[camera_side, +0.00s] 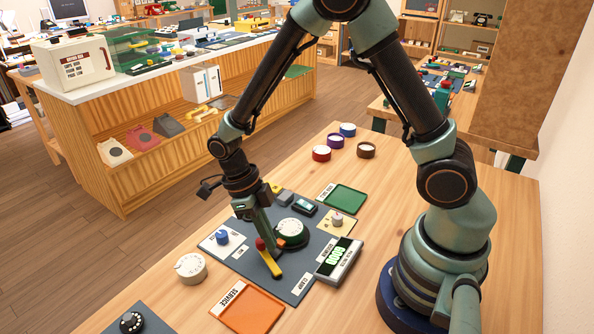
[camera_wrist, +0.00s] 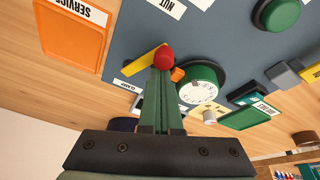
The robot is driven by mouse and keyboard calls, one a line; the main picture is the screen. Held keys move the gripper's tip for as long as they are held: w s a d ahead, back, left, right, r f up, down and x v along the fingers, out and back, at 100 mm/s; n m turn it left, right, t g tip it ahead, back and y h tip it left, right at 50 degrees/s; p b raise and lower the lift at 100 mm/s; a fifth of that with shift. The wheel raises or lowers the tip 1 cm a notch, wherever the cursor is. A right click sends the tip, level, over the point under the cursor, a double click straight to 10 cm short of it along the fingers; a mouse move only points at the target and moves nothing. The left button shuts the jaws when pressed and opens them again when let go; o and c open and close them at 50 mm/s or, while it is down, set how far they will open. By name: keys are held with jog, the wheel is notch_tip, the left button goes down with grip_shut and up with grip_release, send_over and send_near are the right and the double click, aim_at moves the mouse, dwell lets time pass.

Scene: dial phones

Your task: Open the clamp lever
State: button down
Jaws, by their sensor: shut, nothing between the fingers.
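The clamp lever (camera_side: 271,265) is a yellow bar with a red ball knob (camera_side: 260,243), on the dark blue-grey mat (camera_side: 297,288) beside the label reading CLAMP. The yellow lever (camera_wrist: 142,63) and its red knob (camera_wrist: 164,56) also show in the wrist view. My gripper (camera_side: 266,240) points down at the knob end of the lever, with its fingers together and empty. In the wrist view my fingertips (camera_wrist: 163,72) overlap the knob's near edge. I cannot tell whether they touch it. The fingers hide part of the lever.
A green-and-white dial (camera_side: 291,229) stands close right of my fingers. A blue knob (camera_side: 222,238) is left, an orange tray (camera_side: 249,309) in front, and a green tray (camera_side: 345,199) behind. A cream dial (camera_side: 190,268) sits left.

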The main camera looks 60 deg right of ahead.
jog(key=shift+w+a, duration=0.25)
jog(key=shift+a, duration=0.15)
dwell(0.3)
jog(key=shift+w+a, duration=0.3)
jog(key=shift+a, duration=0.6)
jog(key=shift+a+n, duration=0.4)
jog(key=shift+n, duration=0.4)
jog(key=shift+a, duration=0.25)
jog(key=shift+d, duration=0.15)
jog(key=shift+s+d, duration=0.5)
jog(key=shift+d, duration=0.05)
